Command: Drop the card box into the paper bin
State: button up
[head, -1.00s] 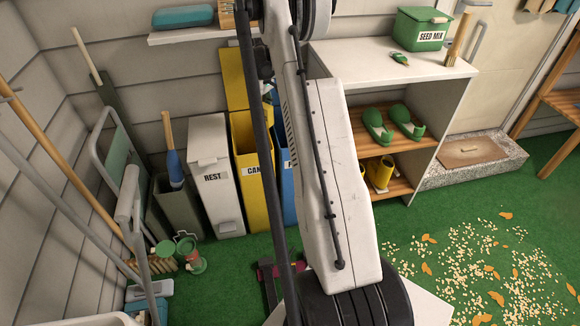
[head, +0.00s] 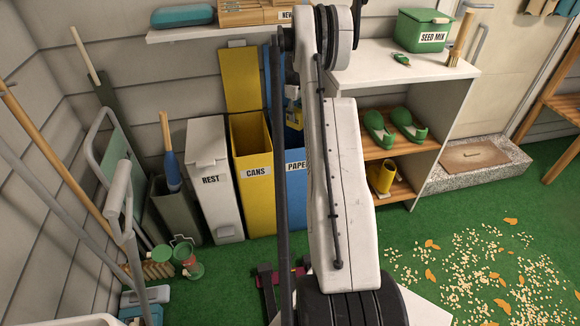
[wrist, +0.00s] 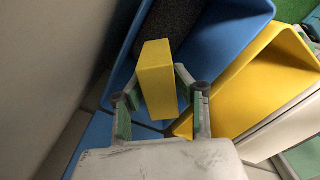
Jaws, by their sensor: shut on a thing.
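A yellow card box (wrist: 155,75) is between the green-padded fingers of my gripper (wrist: 160,88) in the wrist view. The gripper is shut on it. The blue paper bin (head: 296,165) stands right of the cans bin in the head view, partly hidden by my arm. In the wrist view the open paper bin (wrist: 226,35) shows its blue walls and dark inside behind the box. The box overlaps the bin's opening in the picture; I cannot tell whether it is above or inside the rim.
The open yellow cans bin (head: 256,205) is directly beside the paper bin, and the white rest bin (head: 212,180) is further left. A wall shelf (head: 205,33) is above the bins. A shelf unit (head: 430,130) stands right of my arm.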

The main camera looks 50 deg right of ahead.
jog(key=shift+f+b, duration=0.45)
jog(key=shift+f, duration=1)
jog(key=o, duration=0.9)
jog(key=shift+r, duration=0.1)
notch_tip(320, 180, up, 7)
jog(key=shift+r, duration=0.2)
